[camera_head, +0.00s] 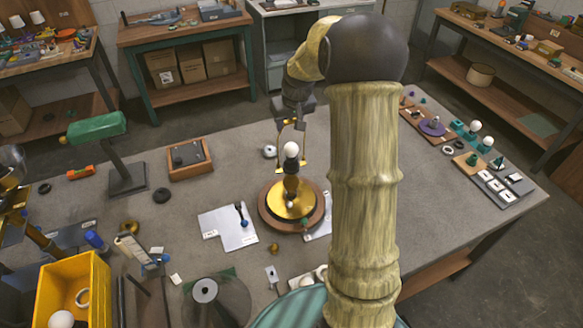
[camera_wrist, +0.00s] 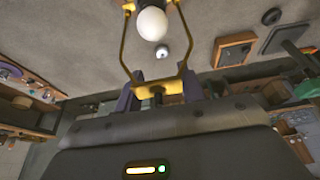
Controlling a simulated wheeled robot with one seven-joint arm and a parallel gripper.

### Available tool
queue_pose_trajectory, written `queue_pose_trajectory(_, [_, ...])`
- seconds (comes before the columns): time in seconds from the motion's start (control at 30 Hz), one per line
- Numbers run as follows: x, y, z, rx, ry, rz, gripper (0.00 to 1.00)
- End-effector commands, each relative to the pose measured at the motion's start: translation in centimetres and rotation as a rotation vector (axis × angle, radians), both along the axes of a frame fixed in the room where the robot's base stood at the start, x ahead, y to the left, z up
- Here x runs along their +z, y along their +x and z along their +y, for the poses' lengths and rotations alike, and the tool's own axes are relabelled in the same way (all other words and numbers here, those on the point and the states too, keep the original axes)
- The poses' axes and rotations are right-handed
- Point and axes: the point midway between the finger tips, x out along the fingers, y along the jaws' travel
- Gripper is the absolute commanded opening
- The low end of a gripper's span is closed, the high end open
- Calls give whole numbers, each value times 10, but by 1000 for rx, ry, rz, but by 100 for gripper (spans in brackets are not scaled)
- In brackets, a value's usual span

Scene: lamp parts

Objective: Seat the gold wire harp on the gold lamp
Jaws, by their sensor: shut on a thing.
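The gold lamp (camera_head: 290,206) stands upright on a round wooden board, with a dark stem and a white bulb (camera_head: 291,149) on top. My gripper (camera_head: 292,120) is above the bulb and shut on the top of the gold wire harp (camera_head: 306,150). The harp hangs down with one wire on each side of the bulb. In the wrist view the harp (camera_wrist: 184,50) spreads from between my fingers (camera_wrist: 160,92) towards the bulb (camera_wrist: 152,24). Its lower ends are near the bulb's neck; I cannot tell whether they touch the lamp.
The round wooden board (camera_head: 264,212) lies mid-table. A green desk lamp (camera_head: 98,126) and a wooden box (camera_head: 189,158) stand to the left. A yellow bin (camera_head: 92,290) is at front left. Small parts on trays line the right edge. My arm hides part of the table.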

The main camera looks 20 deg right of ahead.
Motion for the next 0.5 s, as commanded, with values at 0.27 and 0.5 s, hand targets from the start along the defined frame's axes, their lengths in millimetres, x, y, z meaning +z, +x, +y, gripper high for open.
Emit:
queue_pose_trajectory(0.27, [-5,0,0,0,0,0,5])
queue_pose_trajectory(0.5, [-7,0,0,0,0,0,5])
